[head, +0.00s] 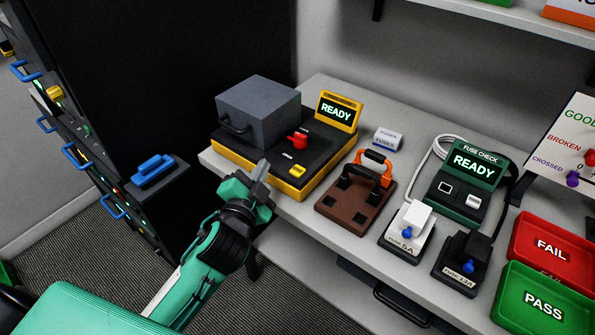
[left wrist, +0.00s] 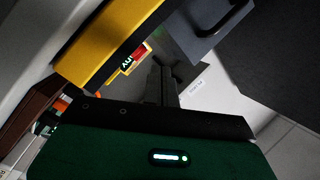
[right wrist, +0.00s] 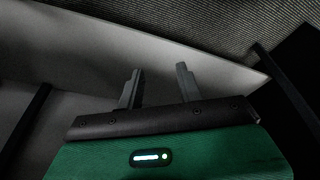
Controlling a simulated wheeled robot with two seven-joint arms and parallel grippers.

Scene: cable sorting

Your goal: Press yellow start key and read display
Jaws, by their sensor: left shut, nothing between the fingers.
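The tester (head: 255,165) has a yellow base and black top, and stands at the left end of the table. Its yellow key (head: 297,171) sits at the front right corner of the top. Its raised display (head: 336,112) reads READY in lit letters. My left gripper (head: 262,172) is shut and empty, at the tester's front edge in the head view, left of the key and apart from it. The left wrist view shows the tester's yellow side (left wrist: 105,45) near the fingers. My right gripper (right wrist: 159,80) is open and empty in the right wrist view, and out of the head view.
A grey box with a handle (head: 258,105) and a red lever (head: 298,140) are on the tester. To the right are a brown fixture (head: 352,205), fuse holders, a green fuse checker (head: 467,190) reading READY, and red FAIL (head: 553,250) and green PASS (head: 540,300) bins.

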